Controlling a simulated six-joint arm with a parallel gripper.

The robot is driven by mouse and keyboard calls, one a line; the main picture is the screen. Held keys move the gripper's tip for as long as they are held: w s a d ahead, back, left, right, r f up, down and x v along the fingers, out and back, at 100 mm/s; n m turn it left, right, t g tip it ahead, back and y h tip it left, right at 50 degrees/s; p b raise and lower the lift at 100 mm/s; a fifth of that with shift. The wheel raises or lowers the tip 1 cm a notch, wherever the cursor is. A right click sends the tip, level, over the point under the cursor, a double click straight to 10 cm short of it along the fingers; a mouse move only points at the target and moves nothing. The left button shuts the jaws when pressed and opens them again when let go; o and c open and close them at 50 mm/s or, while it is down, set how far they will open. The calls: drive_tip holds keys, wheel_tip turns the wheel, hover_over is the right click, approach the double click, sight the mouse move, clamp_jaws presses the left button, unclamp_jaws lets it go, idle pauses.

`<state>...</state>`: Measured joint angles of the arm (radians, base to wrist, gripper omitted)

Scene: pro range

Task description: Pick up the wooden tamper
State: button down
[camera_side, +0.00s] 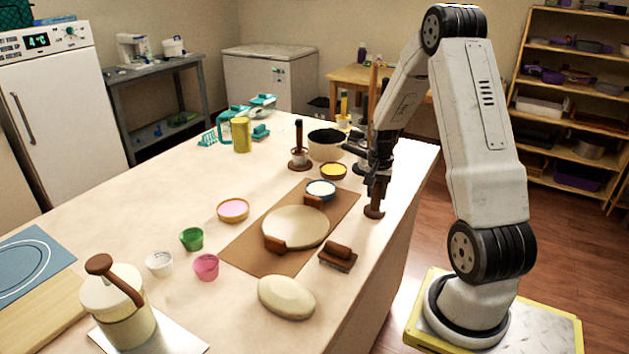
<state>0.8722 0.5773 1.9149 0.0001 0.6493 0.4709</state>
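My gripper (376,188) points straight down near the right edge of the counter. A brown wooden piece with a flared foot (374,213), which looks like the wooden tamper, stands upright directly below the fingertips, at or very near the counter. My dark fingers hide its upper part. I cannot tell whether the fingers are closed on it or only around it.
A brown mat (247,255) carries a pale round slab (295,227). A brown block with a handle (338,257) and a pale oval lump (286,298) lie nearby. A blue-rimmed bowl (321,190) and dark upright tool (299,148) stand left of my gripper.

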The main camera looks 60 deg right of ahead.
drive_tip(key=shift+r, duration=0.15)
drive_tip(key=shift+r, duration=0.85)
drive_tip(key=s+a+r, duration=0.9)
drive_tip(key=s+r, duration=0.1)
drive_tip(key=r, duration=0.1)
drive_tip(key=shift+s, duration=0.35)
idle(1.4)
